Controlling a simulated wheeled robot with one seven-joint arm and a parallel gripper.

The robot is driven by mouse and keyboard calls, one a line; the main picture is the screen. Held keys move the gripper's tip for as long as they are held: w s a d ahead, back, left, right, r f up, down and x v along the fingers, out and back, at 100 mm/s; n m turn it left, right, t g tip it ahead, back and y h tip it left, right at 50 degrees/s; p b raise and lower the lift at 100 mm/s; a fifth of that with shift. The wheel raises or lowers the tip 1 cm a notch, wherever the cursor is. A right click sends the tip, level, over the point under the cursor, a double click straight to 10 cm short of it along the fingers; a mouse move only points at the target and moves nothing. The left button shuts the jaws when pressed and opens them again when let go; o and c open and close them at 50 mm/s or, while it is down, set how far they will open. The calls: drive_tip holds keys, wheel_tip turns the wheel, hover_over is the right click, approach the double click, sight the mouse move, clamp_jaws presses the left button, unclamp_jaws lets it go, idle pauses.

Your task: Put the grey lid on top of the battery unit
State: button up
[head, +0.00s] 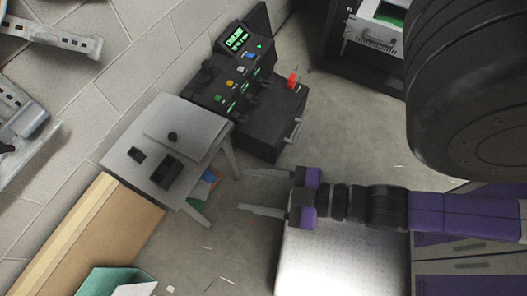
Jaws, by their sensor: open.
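The grey lid (188,127) is a flat square plate with a dark round knob, lying on a small grey table (125,165). A dark box (167,169) with an open-looking top stands on the same table, just below the lid in the picture; it may be the battery unit, but I cannot tell for certain. The lid is beside the box, not on it. My gripper (250,192) is open and empty, its two fingers pointing left, apart from the table and to its right.
A small dark item (137,154) also lies on the table. A black console (235,85) with green displays and a red knob stands behind. A wooden surface (110,220) is at lower left.

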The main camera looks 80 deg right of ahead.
drive_tip(key=shift+o, duration=0.2)
drive_tip(key=r+m, duration=0.1)
drive_tip(key=s+r+m, duration=0.1)
drive_tip(key=m, duration=0.1)
drive_tip(key=shift+s+d+r, duration=0.1)
drive_tip(key=shift+s+r, duration=0.15)
drive_tip(key=shift+s, duration=0.05)
drive_tip(key=m+g+h+b, duration=0.2)
drive_tip(key=m+h+b, duration=0.1)
drive_tip(key=m+h, duration=0.2)
hover_over(173, 136)
drive_tip(key=s, duration=0.6)
wheel_tip(173, 136, down, 21)
drive_tip(key=shift+n+g+y, duration=0.7)
drive_tip(key=shift+y, duration=0.1)
drive_tip(key=f, duration=0.2)
drive_tip(key=a+f, duration=0.1)
drive_tip(key=f, duration=0.2)
drive_tip(key=shift+s+a, duration=0.15)
drive_tip(key=shift+a, duration=0.05)
drive_tip(key=shift+a+f, duration=0.1)
drive_tip(key=shift+w+f, duration=0.2)
drive_tip(key=shift+w, duration=0.1)
drive_tip(key=shift+x, duration=3.5)
drive_tip(key=shift+w+a+r, duration=0.1)
drive_tip(key=shift+r, duration=0.05)
